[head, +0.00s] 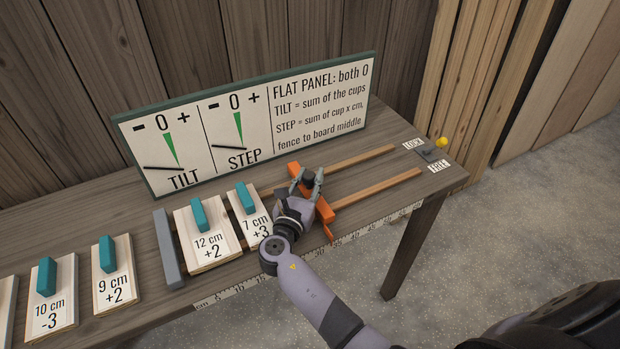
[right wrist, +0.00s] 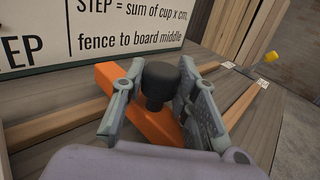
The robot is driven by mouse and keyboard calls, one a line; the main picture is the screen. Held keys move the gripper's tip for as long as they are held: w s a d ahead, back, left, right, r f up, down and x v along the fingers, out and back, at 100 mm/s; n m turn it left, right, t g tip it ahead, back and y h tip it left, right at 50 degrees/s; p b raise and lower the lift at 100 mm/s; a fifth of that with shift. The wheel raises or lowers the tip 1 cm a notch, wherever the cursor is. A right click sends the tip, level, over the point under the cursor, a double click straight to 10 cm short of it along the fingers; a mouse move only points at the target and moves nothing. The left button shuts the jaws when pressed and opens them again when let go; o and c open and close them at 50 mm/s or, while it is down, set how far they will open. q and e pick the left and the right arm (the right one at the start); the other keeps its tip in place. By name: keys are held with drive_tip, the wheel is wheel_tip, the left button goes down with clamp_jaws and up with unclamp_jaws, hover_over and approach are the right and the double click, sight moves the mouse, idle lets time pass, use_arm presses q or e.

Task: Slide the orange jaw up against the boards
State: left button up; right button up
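The orange jaw (head: 325,212) lies across two wooden rails on the bench, to the right of the boards. A black knob (right wrist: 160,82) stands up from it. My right gripper (head: 308,181) is at the jaw, with one finger on each side of the knob; a narrow gap shows on the knob's left side in the right wrist view. The 7 cm +3 board (head: 242,228) and the 12 cm +2 board (head: 190,236) lie left of the jaw, beside the grey fence (head: 168,250). A gap shows between jaw and nearest board, partly hidden by my gripper. My left gripper is out of view.
A sign with TILT and STEP dials (head: 205,140) stands behind the rails. A yellow-knobbed lever (head: 440,142) sits at the bench's right end by LOCK and FREE labels. More teal-handled boards (head: 115,285) lie at the left. The rails right of the jaw are clear.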

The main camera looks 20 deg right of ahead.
sight(307, 184)
drive_tip(key=o, duration=0.4)
drive_tip(key=shift+o, duration=0.2)
drive_tip(key=v, duration=0.7)
drive_tip(key=shift+s+a, duration=0.15)
drive_tip(key=shift+a, duration=0.05)
drive_tip(key=shift+c, duration=0.2)
